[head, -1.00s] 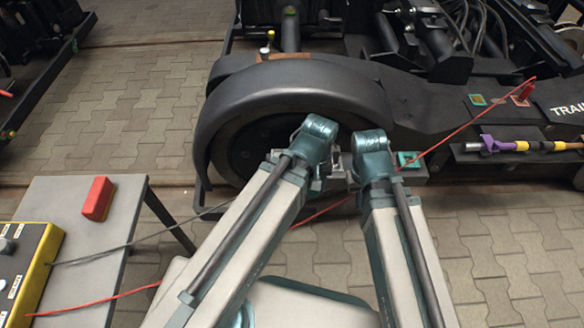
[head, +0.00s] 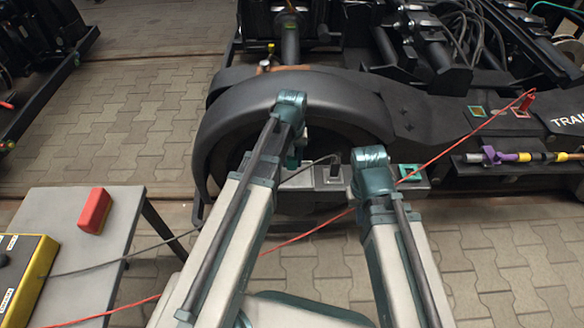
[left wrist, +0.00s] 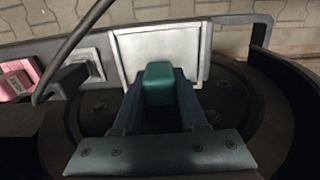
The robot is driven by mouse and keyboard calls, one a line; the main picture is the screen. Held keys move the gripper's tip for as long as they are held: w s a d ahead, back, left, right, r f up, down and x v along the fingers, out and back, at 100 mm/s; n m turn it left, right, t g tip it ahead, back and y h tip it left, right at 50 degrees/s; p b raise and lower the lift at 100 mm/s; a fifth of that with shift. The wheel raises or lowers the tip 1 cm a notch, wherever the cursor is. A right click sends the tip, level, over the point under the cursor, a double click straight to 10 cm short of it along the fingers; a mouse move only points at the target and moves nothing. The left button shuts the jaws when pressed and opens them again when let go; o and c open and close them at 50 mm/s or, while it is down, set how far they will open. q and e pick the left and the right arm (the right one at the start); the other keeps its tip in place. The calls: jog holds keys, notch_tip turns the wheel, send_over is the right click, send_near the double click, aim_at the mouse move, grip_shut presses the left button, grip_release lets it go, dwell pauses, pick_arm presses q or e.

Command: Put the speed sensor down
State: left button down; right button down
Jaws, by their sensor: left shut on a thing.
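My left gripper (head: 293,160) is shut on a small green block, which I take to be the speed sensor. It shows between the fingers in the left wrist view (left wrist: 159,82). Behind the block in that view is a pale square plate or tray (left wrist: 190,48); whether the two touch, I cannot tell. In the head view the gripper is in front of the dark wheel, over the left part of a grey ledge (head: 300,180), and largely hidden by its own arm. My right arm ends by the ledge's right part; its gripper is hidden behind the arm.
A black cabled plug (head: 334,172) stands on the ledge, also in the left wrist view (left wrist: 68,80). A green-edged square (head: 411,171) is at its right end. A red cable (head: 440,148) crosses the front. A table (head: 105,245) with a red block (head: 95,210) and yellow box (head: 30,270) stands left.

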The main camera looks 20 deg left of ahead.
aim_at(292, 168)
pick_arm(q)
jog(key=shift+f+b, duration=1.75)
jog(key=shift+f, duration=0.2)
jog(key=shift+c, duration=2.2)
grip_release()
jog(key=shift+r, duration=0.1)
notch_tip(292, 168, up, 12)
jog(key=p, duration=1.2)
jog(key=shift+r, duration=0.2)
jog(key=shift+f, duration=0.1)
